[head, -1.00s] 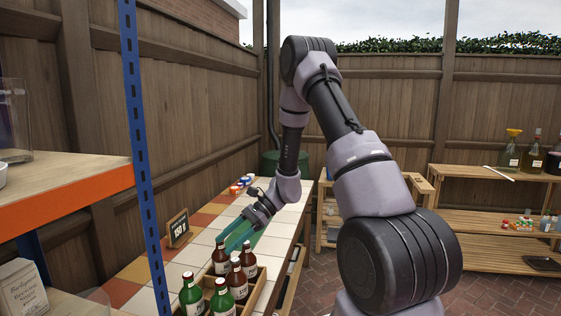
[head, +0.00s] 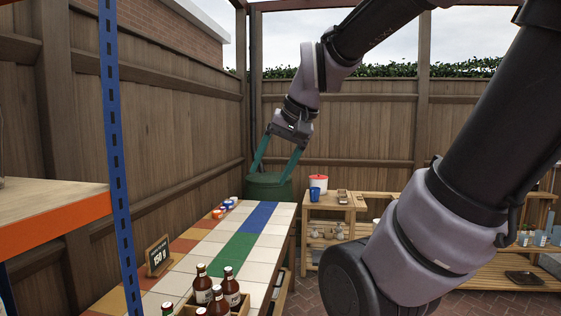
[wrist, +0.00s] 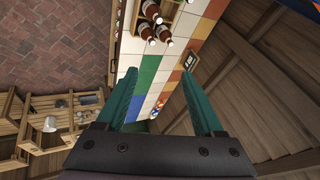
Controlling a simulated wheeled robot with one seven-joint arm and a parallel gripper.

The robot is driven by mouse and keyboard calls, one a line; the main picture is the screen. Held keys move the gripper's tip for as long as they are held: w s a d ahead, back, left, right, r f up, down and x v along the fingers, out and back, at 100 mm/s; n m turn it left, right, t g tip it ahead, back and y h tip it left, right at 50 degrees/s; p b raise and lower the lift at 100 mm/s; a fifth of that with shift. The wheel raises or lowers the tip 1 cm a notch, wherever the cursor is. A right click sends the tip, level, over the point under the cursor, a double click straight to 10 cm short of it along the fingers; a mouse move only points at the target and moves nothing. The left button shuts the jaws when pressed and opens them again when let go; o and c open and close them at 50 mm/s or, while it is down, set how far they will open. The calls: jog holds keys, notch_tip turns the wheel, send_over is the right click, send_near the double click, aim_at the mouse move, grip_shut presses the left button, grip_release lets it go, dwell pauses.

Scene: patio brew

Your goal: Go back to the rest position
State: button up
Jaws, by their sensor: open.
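My gripper (head: 270,174) is raised in the air over the far part of the tiled table (head: 197,249). Its two teal fingers are spread wide and point down, with nothing between them. In the wrist view my gripper (wrist: 158,78) is also open and empty, with the table tiles and the wooden floor-to-top fence beyond it. The arm reaches in from the upper right of the head view.
Brown bottles (head: 232,288) stand in a wooden crate (head: 243,302) at the table's near end. A small price sign (head: 158,255) and colored cans (head: 226,205) line the left edge. A green barrel (head: 268,188) and wooden shelves (head: 330,207) stand behind. A blue-posted rack (head: 115,170) is at left.

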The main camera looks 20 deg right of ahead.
jog(key=shift+s+d+r+t+h, duration=0.2)
jog(key=shift+s+d+r+t, duration=0.2)
jog(key=shift+s, duration=0.1)
jog(key=shift+s+d+r+t+h, duration=0.2)
jog(key=shift+s+d+r+t, duration=0.1)
jog(key=shift+s+r, duration=0.15)
